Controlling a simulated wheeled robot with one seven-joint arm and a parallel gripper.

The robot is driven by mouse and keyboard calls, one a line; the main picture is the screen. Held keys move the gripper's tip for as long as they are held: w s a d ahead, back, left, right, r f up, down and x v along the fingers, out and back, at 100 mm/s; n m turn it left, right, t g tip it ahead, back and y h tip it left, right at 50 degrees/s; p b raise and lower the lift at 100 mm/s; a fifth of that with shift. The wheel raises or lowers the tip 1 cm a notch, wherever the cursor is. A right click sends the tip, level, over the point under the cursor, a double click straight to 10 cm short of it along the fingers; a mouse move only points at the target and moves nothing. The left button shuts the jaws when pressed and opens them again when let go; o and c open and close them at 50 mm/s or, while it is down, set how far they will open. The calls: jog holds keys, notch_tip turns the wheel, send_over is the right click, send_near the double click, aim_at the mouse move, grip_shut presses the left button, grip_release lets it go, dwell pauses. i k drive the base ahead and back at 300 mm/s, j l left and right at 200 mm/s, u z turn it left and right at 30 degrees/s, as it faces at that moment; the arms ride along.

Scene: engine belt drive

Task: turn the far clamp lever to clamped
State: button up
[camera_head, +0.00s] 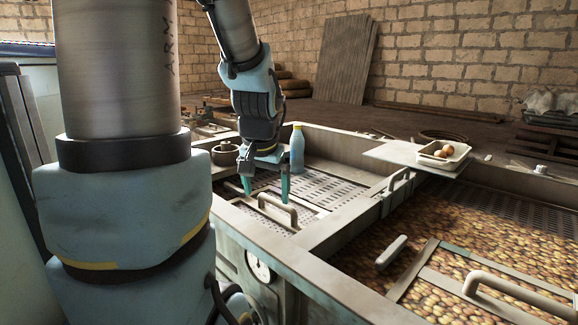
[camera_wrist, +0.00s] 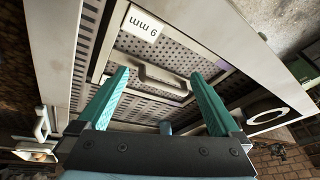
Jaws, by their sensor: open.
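A pale lever-like handle (camera_head: 397,180) stands on the divider between the two bays, below the board; I take it for the far clamp lever, but its clamped state cannot be told. What looks like the same lever shows at the left edge of the wrist view (camera_wrist: 42,125). A second, similar lever (camera_head: 391,252) is nearer, beside the front screen. My gripper (camera_head: 266,193) points down over the left bay, away from both levers. Its teal fingers are apart and empty (camera_wrist: 160,95). A screen's bar handle (camera_head: 278,208) lies just below; it appears between the fingers in the wrist view (camera_wrist: 160,78).
A blue bottle (camera_head: 297,150) and a round pot (camera_head: 225,153) are close to my gripper. A white tray (camera_head: 443,155) with round brown items sits on a board over the divider. The right bay (camera_head: 470,225) is full of small brown items. A "9 mm" label (camera_wrist: 143,23) marks the screen.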

aim_at(389, 254)
jog(key=k+l, duration=0.15)
jog(key=k+l+u, duration=0.1)
jog(key=u, duration=0.25)
jog(key=k+l+u, duration=0.15)
jog(key=u, duration=0.15)
jog(key=k+l+u, duration=0.15)
jog(key=u, duration=0.2)
